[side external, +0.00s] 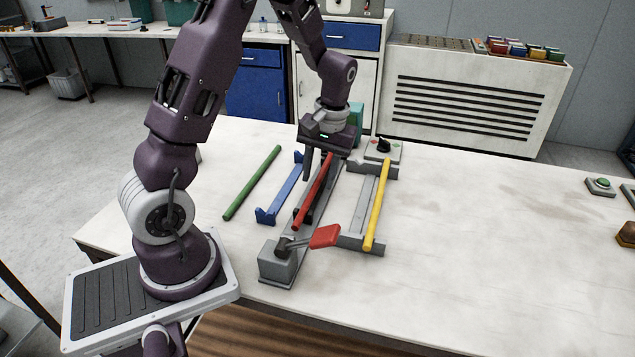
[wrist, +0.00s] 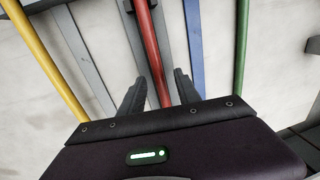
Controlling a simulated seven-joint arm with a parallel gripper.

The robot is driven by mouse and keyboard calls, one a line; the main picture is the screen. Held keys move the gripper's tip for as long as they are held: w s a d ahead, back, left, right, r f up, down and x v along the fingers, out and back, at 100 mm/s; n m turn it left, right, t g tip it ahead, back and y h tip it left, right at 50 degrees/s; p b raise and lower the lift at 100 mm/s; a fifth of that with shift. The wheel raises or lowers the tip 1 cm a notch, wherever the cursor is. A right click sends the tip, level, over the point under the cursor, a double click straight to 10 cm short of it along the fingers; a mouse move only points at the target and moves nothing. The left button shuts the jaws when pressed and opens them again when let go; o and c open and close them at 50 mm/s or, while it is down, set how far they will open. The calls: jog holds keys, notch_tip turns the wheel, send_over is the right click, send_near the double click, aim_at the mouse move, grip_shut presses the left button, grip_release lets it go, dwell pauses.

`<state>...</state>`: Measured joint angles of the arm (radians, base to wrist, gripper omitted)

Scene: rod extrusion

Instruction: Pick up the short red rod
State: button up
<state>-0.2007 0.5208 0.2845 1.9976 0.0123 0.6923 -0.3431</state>
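The red rod (side external: 312,192) lies lengthwise over a long grey fixture (side external: 277,268) in the side external view. In the wrist view the red rod (wrist: 149,50) runs between my two dark fingers. My gripper (side external: 319,174) points down at the rod's far end, and one finger shows clearly left of the rod. My gripper (wrist: 159,77) is open in the wrist view, with a gap on each side of the rod. The far finger is largely hidden in the side external view, and I cannot tell how far down the fingers reach beside the rod.
A lever with a red handle (side external: 325,237) stands at the fixture's near end. A yellow rod (side external: 376,205) lies on a grey rack to the right. A blue bracket (side external: 281,190) and a green rod (side external: 252,183) lie to the left. The table's right side is mostly clear.

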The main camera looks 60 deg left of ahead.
aim_at(317, 180)
grip_shut()
notch_tip(317, 180, up, 9)
jog(key=s+a+g+y, duration=0.1)
jog(key=s+a, duration=0.3)
jog(key=s, duration=0.1)
jog(key=shift+s+a, duration=0.25)
jog(key=shift+a, duration=0.1)
